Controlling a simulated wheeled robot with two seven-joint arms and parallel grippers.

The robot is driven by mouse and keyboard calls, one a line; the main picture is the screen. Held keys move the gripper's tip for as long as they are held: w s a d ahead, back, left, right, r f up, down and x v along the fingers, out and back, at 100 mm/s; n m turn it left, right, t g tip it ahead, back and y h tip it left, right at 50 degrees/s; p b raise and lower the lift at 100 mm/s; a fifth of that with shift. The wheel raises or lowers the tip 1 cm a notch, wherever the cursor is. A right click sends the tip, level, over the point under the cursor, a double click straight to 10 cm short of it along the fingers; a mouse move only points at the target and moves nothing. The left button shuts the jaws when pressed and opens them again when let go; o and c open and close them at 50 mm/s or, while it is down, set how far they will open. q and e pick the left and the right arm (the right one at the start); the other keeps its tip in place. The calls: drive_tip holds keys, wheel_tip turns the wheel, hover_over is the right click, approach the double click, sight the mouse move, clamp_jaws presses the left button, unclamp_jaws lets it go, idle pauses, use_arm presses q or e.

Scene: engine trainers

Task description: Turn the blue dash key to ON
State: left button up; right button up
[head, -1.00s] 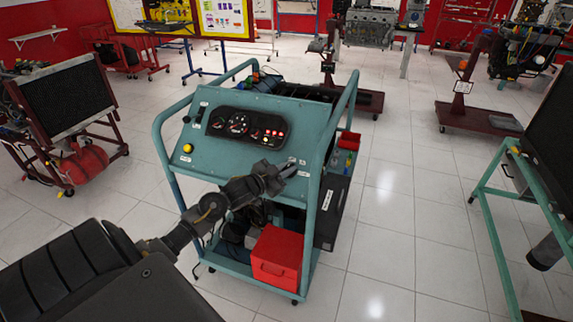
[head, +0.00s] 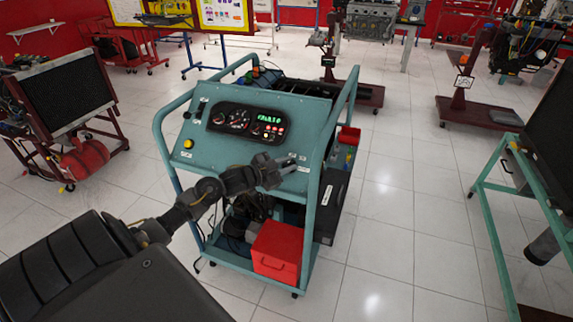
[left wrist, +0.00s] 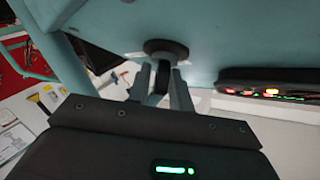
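The teal dash panel (head: 215,165) of the engine trainer stands in front of me. The key's blue colour does not show. My right gripper is not in view.
The gauge cluster (head: 247,122) shows green display text and red lights. A yellow button (head: 188,144) is at the panel's left. Teal tube rails (head: 325,150) flank the panel. A red box (head: 277,252) sits low on the frame. Open tiled floor lies to the right.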

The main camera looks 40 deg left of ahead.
use_arm(q)
drive_tip(key=shift+o, duration=1)
drive_tip(key=b+v, duration=0.1)
drive_tip(key=v, duration=0.9)
drive_tip(key=shift+s+a, duration=0.15)
drive_tip(key=shift+s, duration=0.2)
drive_tip(key=shift+r, duration=0.1)
